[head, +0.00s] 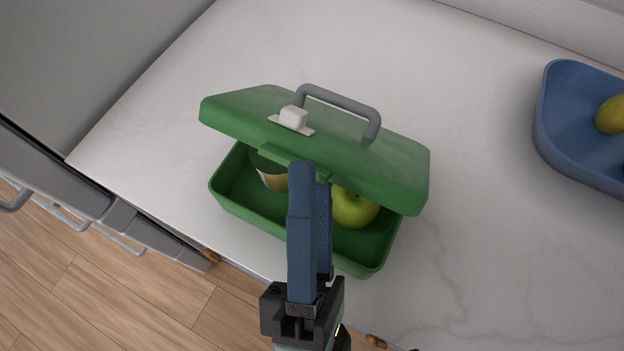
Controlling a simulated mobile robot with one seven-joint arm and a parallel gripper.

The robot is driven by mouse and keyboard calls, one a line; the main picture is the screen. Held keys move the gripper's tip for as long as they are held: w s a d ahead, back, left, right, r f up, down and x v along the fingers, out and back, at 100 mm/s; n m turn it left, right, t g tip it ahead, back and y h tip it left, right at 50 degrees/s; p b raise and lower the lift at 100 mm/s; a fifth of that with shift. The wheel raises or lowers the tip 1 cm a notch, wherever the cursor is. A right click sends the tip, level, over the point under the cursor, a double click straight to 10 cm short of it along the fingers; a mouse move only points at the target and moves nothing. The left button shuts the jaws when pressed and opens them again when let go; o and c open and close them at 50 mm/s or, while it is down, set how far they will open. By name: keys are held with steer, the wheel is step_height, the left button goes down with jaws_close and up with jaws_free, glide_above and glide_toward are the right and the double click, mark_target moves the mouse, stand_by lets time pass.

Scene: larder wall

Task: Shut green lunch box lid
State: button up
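The green lunch box (262,214) stands on the pale counter with its lid (345,155) raised partway, so the front of the box is open. The lid has a grey handle (340,108) and a white latch (293,118). Inside the box are a small tin or cup (270,176), partly hidden, and a green apple (354,208). My gripper (312,172) reaches from the bottom of the view over the box's front, its blue fingertips near the lid's front edge. Contact with the lid is unclear. The fingers overlap in this view, so their gap cannot be judged.
A blue bowl or tray (572,150) with a yellowish fruit (611,115) stands at the right. The counter (480,200) between it and the lunch box is clear. The counter's front edge runs close below the box, with drawer handles (118,243) at lower left.

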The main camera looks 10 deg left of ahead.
steer(key=shift+s, duration=0.1)
steer(key=v, duration=0.3)
steer(key=f+v, duration=0.1)
steer(key=v, duration=0.1)
steer(key=w+v, duration=0.1)
steer(key=v, duration=0.2)
steer(key=shift+s+d+f, duration=0.15)
steer(key=shift+d+f, duration=0.2)
steer(key=shift+f, duration=0.1)
steer(key=s+d+f, duration=0.1)
steer(key=s+f, duration=0.3)
steer(key=shift+f, duration=0.35)
stand_by(0.6)
steer(key=shift+r+p, duration=0.15)
steer(key=shift+p, duration=0.15)
stand_by(0.6)
